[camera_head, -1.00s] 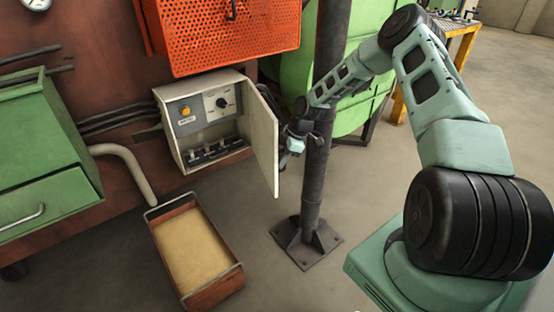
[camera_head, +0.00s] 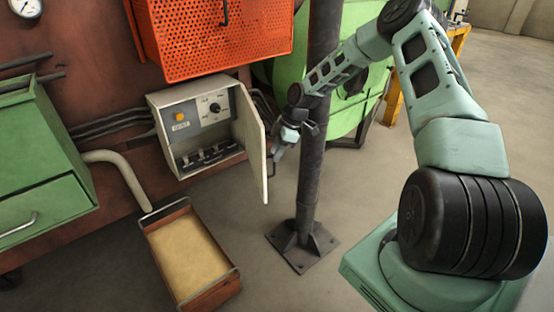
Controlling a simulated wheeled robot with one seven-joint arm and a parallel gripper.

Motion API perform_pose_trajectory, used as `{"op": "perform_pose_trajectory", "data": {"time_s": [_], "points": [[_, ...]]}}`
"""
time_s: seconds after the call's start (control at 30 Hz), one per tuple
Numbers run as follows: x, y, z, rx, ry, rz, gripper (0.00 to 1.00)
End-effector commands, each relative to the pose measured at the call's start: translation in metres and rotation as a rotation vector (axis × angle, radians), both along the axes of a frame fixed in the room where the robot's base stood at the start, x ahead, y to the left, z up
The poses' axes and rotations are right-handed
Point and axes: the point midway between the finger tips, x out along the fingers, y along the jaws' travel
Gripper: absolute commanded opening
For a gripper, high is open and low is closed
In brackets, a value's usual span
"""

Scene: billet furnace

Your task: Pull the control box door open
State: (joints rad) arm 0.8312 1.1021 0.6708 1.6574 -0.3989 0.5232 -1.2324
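The control box (camera_head: 163,112) is a pale grey cabinet on the red-brown wall. An orange button, a dark knob and a row of dark switches show inside it. Its door (camera_head: 250,142) is hinged on the right and stands open, swung out toward me and seen almost edge-on. A dark handle shows between the door and my gripper. I cannot tell whether the fingers touch or hold it.
The dark post (camera_head: 311,170) with its bolted base stands close to the right of the door. An orange perforated box (camera_head: 215,40) hangs above the control box. A sand-filled tray (camera_head: 192,255) lies below. A green cabinet (camera_head: 40,170) is at left.

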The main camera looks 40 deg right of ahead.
Motion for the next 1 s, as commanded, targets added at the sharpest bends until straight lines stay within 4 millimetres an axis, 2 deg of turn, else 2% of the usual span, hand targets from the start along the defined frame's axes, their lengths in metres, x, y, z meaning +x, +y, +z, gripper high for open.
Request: {"op": "perform_pose_trajectory", "data": {"time_s": [0.1,0.23,0.4,0.63,0.73,0.77,1.0], "points": [[0.001,0.000,0.023,-0.001,-0.002,-0.001,0.33],[0.000,-0.001,0.038,-0.001,-0.001,-0.002,0.33],[0.000,0.000,0.046,0.000,0.001,-0.002,0.33],[0.000,0.000,0.046,0.001,0.001,-0.001,0.33],[-0.001,0.002,0.047,-0.002,0.004,-0.002,0.05],[-0.002,0.004,0.048,-0.005,0.008,-0.004,0.00],[-0.021,0.032,0.064,-0.057,0.076,-0.064,0.00]]}}
